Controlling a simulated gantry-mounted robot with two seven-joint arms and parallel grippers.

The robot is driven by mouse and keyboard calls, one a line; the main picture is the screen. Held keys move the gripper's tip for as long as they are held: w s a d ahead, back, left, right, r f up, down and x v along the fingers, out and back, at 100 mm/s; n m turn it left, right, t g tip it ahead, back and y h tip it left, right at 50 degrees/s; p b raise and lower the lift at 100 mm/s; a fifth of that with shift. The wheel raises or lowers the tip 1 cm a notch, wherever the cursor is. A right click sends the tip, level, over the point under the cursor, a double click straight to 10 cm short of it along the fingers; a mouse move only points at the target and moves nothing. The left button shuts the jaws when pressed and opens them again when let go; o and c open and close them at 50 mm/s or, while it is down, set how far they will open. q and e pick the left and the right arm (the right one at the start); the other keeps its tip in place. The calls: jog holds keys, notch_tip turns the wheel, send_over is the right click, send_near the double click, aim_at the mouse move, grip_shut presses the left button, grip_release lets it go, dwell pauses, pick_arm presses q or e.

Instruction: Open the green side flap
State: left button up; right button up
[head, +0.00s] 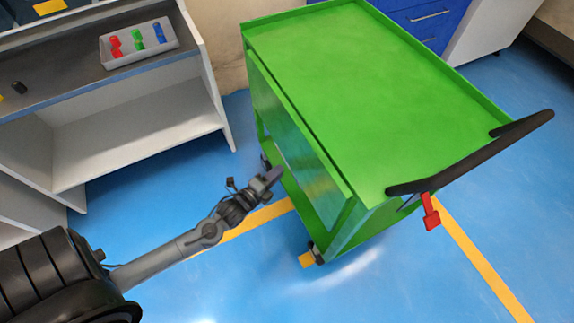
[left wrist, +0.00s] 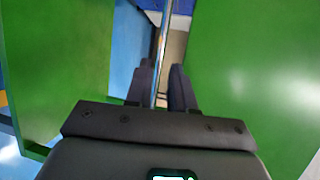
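The green cart (head: 360,80) stands at centre right in the head view. Its green side flap (head: 300,160) is on the side facing left, with a narrow dark gap along its top edge. My left gripper (head: 273,176) is low beside this flap. In the left wrist view, my gripper's two dark fingers (left wrist: 162,88) are apart, with a thin shiny metal bar (left wrist: 161,50) running between them. A gap shows between the bar and the right finger. Green panels fill both sides of that view. My right gripper is not in view.
A grey shelf unit (head: 140,110) stands at left, with a tray (head: 165,52) of coloured pieces on top. The cart has a black push handle (head: 480,150) and a red lever (head: 431,213).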

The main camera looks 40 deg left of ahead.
pick_arm(q)
jog(key=shift+w+a+f+b, duration=0.15)
jog(key=shift+w+b, duration=0.3)
jog(key=shift+w, duration=0.6)
jog(key=shift+w+d+f+b, duration=0.15)
jog(key=shift+w+b, duration=0.25)
jog(key=shift+w, duration=0.65)
jog(key=shift+w+a+f+b, duration=0.2)
jog(key=shift+w+b, duration=0.25)
jog(key=shift+w, duration=0.6)
grip_shut()
